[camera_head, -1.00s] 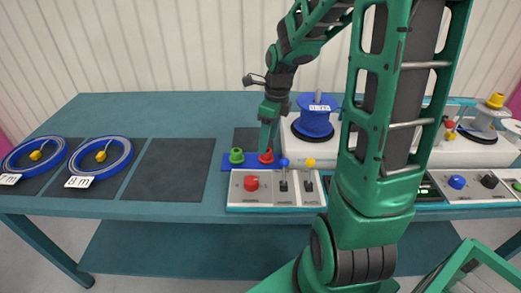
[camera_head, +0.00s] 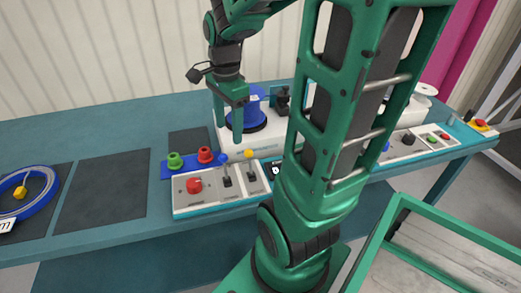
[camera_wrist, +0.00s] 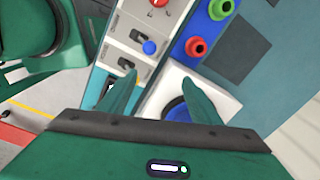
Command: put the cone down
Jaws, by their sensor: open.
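A red cone (camera_head: 205,154) and a green cone (camera_head: 175,160) stand side by side on a blue stand (camera_head: 165,172) at the back of the control panel. In the wrist view, the red cone (camera_wrist: 197,46) and green cone (camera_wrist: 221,9) sit on the same blue stand (camera_wrist: 208,27). My gripper (camera_head: 230,136) is open, pointing down in front of the blue reel (camera_head: 256,98) on the white machine, right of the red cone. The blue reel is partly hidden by the gripper.
The control panel (camera_head: 210,205) has a red button and levers with blue and yellow knobs, close to the gripper. Dark mats (camera_head: 105,190) lie on the bench to the left, one under a blue cable ring (camera_head: 40,205). A green-framed tray (camera_head: 400,205) is at lower right.

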